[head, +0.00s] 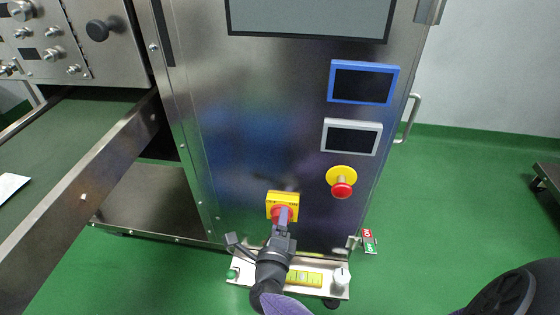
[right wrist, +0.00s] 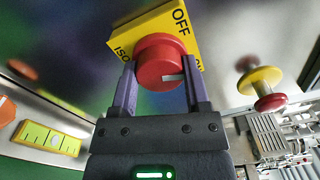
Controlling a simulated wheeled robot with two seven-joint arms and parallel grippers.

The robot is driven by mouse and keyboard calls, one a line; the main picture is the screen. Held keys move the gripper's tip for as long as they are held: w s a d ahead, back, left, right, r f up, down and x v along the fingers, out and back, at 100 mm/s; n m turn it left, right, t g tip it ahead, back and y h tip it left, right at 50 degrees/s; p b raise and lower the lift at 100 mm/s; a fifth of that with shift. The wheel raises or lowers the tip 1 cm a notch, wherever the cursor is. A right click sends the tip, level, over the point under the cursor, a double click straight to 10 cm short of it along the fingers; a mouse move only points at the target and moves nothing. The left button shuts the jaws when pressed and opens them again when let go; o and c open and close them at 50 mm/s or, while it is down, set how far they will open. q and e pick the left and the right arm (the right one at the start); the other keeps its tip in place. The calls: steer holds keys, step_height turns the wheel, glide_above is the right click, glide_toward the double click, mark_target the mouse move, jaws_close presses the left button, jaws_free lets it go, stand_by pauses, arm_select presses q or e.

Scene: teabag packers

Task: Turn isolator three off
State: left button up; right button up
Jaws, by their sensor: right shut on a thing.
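The isolator switch is a yellow plate (head: 272,200) with a red rotary knob (head: 280,213), low on the front of the steel cabinet. In the right wrist view the plate (right wrist: 185,25) reads OFF at its upper corner, with part of ISO at left; its number is hidden. The red knob (right wrist: 158,55) has a white mark near its lower right edge. My right gripper (head: 284,216) is shut on the knob, one purple finger on each side, as it also shows in the right wrist view (right wrist: 160,82). My left gripper is not in view.
A red emergency stop on a yellow disc (head: 341,183) stands out to the right of the isolator. A conveyor (head: 75,170) stands at left.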

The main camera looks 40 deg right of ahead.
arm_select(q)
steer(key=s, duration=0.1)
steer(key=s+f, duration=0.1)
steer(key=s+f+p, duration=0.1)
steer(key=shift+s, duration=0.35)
arm_select(e)
steer(key=n, duration=1.2)
steer(key=shift+f+n, duration=0.1)
steer(key=shift+n, duration=0.2)
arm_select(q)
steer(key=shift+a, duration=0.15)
arm_select(e)
steer(key=o, duration=1.3)
arm_select(q)
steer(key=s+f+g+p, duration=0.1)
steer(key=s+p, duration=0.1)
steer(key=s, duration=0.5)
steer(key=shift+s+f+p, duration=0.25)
steer(key=shift+p, duration=0.1)
arm_select(e)
steer(key=v, duration=1)
